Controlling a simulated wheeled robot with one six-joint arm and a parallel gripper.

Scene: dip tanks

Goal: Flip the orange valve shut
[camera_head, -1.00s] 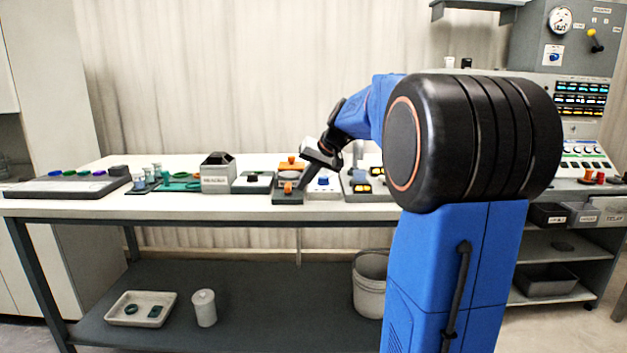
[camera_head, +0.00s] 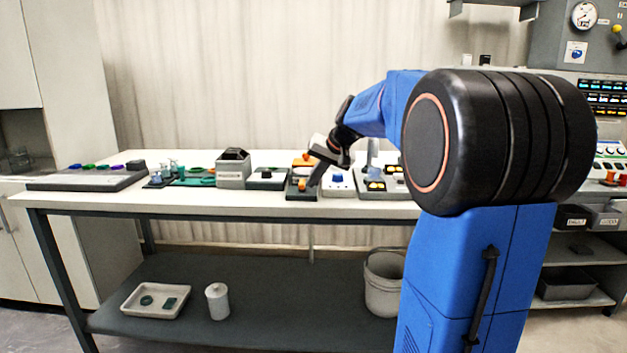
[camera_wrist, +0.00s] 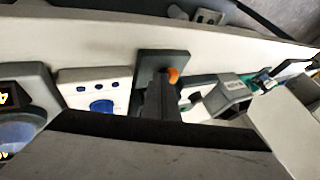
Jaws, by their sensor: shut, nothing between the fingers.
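The orange valve (camera_head: 302,184) is a small orange handle on a dark grey base plate on the bench, near the front edge. In the wrist view the orange valve (camera_wrist: 173,75) shows only in part, beside the fingertips on the dark plate. My gripper (camera_head: 316,178) is shut and empty, reaching down from the right, close beside the valve. In the wrist view my gripper (camera_wrist: 160,92) points at the plate and hides part of it. I cannot tell whether the fingers touch the handle or how far it is turned.
A white panel with a blue knob (camera_head: 338,179) is just right of the valve. An orange block (camera_head: 304,160) lies behind. Bench space in front is narrow.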

